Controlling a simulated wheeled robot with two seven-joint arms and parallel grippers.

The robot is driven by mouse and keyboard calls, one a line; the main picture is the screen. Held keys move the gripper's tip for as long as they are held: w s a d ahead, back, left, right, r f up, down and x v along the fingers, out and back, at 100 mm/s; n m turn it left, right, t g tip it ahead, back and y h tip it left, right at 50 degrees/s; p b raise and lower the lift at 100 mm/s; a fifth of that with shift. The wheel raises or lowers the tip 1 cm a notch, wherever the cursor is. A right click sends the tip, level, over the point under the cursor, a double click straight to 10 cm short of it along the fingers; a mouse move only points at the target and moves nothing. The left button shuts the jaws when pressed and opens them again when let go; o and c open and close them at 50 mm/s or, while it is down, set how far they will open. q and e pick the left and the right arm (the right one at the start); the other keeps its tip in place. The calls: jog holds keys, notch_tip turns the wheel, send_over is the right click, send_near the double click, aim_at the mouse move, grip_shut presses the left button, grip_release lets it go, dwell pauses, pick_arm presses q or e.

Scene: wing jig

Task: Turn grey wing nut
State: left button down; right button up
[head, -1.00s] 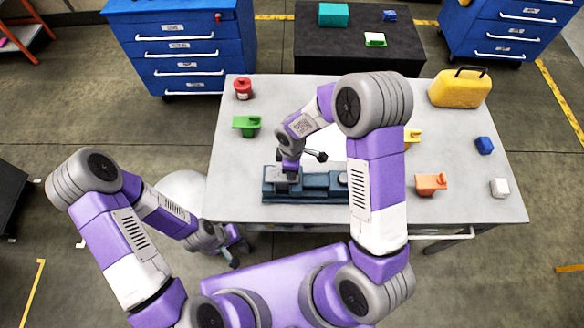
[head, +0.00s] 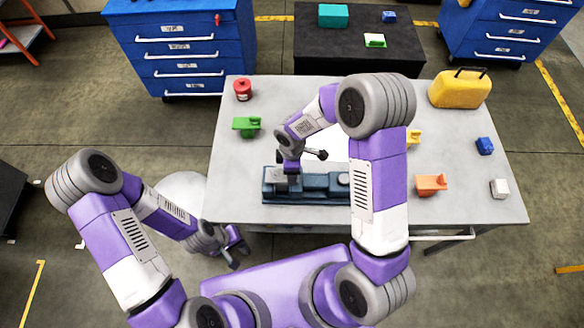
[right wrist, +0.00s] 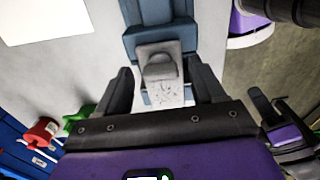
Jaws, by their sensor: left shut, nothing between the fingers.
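The blue-grey wing jig (head: 315,188) lies along the front part of the table. In the right wrist view the jig (right wrist: 147,12) runs up from a light grey block with a rounded grey knob, which looks like the grey wing nut (right wrist: 160,67). My right gripper (right wrist: 163,80) is open, one finger to each side of this grey piece, with gaps visible. In the head view my right gripper (head: 288,172) points down over the jig's left end and mostly hides the piece. My left gripper (head: 238,249) is shut and empty, off the table's front edge.
On the table (head: 465,205) stand a red container (head: 243,89), a green part (head: 246,125), an orange part (head: 431,184), a yellow case (head: 460,88), a blue block (head: 485,146) and a white block (head: 500,188). A white sheet lies behind the jig, partly covered by my right arm.

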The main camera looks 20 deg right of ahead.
jog(key=shift+r, duration=0.1)
notch_tip(320, 180, up, 7)
jog(key=shift+r, duration=0.2)
pick_arm(q)
jog(key=shift+r, duration=0.2)
dwell(0.6)
